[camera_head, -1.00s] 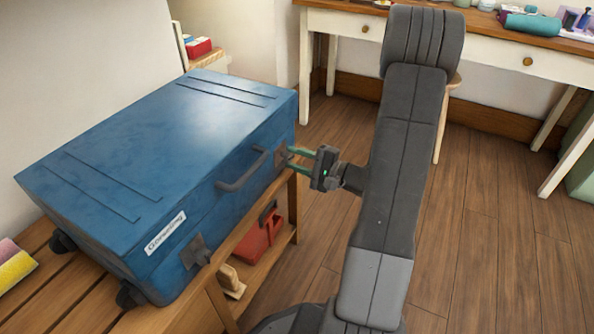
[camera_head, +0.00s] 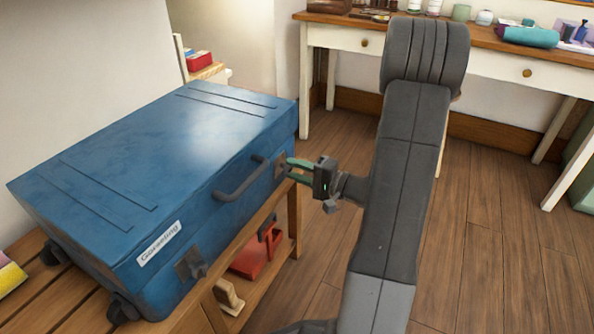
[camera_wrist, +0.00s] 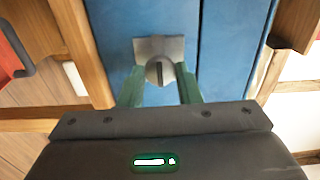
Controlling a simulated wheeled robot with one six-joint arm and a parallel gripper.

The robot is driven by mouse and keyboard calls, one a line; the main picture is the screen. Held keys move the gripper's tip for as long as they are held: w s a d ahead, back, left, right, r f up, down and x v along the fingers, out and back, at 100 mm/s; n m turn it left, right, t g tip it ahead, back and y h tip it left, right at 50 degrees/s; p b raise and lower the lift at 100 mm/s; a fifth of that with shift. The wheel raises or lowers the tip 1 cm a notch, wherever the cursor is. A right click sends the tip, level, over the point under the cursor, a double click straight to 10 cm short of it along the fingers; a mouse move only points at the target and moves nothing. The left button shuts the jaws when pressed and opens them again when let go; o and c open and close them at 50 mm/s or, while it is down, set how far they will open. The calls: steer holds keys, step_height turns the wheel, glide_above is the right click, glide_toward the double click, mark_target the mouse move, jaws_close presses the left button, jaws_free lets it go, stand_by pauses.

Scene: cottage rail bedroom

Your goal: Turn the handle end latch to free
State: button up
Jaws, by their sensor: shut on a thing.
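A blue suitcase (camera_head: 150,165) lies flat on a wooden bench, its dark handle (camera_head: 240,180) on the side facing my arm. A metal latch plate (camera_head: 279,163) sits on that side near its far right end, and a second latch (camera_head: 190,264) sits near the near end. My gripper (camera_head: 288,170) is at the far right latch, its green fingers level with it. In the wrist view the latch plate (camera_wrist: 150,45) carries a round knob (camera_wrist: 160,72) with a dark slot running nearly up and down. My fingers (camera_wrist: 160,90) are shut on the knob from both sides.
The wooden bench (camera_head: 40,290) has a lower shelf with a red object (camera_head: 252,258) under the suitcase's front side. A white desk (camera_head: 480,55) with small items stands at the back. The wooden floor (camera_head: 480,240) to the right is clear.

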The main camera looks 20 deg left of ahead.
steer(key=o, duration=1)
steer(key=shift+c, duration=0.2)
steer(key=s+d+p, duration=0.1)
steer(key=d+p, duration=0.2)
steer(key=d, duration=1)
steer(key=shift+d, duration=0.4)
steer(key=shift+s+a, duration=0.1)
steer(key=a+b, duration=0.1)
steer(key=a, duration=0.3)
steer(key=a+b, duration=0.1)
steer(key=a, duration=0.3)
steer(key=w+a, duration=0.1)
steer(key=a, duration=0.3)
steer(key=shift+f+b, duration=0.1)
steer(key=shift+b, duration=0.3)
steer(key=shift+w+a, duration=0.1)
steer(key=shift+a, duration=0.7)
steer(key=shift+d, duration=0.1)
